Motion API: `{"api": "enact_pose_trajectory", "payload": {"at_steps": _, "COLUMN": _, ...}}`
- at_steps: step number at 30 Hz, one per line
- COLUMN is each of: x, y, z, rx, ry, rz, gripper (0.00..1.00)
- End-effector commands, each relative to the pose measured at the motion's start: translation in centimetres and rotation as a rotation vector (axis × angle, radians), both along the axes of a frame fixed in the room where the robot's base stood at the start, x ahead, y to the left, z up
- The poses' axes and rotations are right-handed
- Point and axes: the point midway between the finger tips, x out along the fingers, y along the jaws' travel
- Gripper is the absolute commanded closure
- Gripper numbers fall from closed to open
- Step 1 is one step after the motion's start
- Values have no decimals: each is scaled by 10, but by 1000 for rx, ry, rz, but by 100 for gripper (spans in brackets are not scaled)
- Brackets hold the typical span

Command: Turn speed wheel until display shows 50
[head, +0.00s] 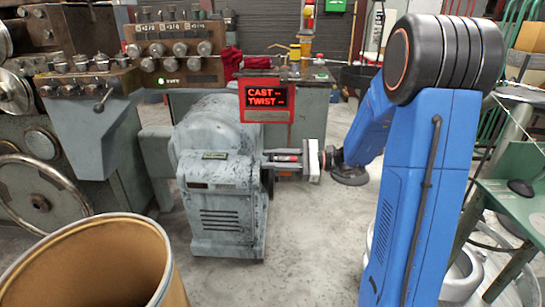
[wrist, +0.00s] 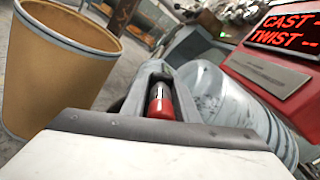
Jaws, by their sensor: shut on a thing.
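My gripper (head: 285,160) is in the middle of the head view, at the right side of the grey machine (head: 222,195). Its fingers point left at a dark wheel (head: 267,180), seen nearly edge-on. A red handle (head: 288,157) lies between the fingers. The wrist view shows it too, as a red and silver cylinder (wrist: 160,103) with the fingers closed around it. The fingertips and the handle's join to the wheel are hidden. The red display (head: 265,97) reads CAST -- and TWIST --, with dashes and no number. It also shows in the wrist view (wrist: 288,32).
A brown drum (head: 100,265) stands at the front left. A control panel with several knobs (head: 178,50) and a lever box (head: 95,110) are at the back left. A green stand (head: 520,190) is at the right. The floor in front of the machine is clear.

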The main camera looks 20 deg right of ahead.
Motion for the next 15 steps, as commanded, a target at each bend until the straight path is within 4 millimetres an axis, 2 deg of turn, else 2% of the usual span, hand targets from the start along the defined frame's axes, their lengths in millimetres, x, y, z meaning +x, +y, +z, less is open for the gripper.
{"api": "enact_pose_trajectory", "payload": {"at_steps": 15, "x": -5, "y": 2, "z": -6, "rx": 1, "ry": 5, "rz": 2, "gripper": 100}}
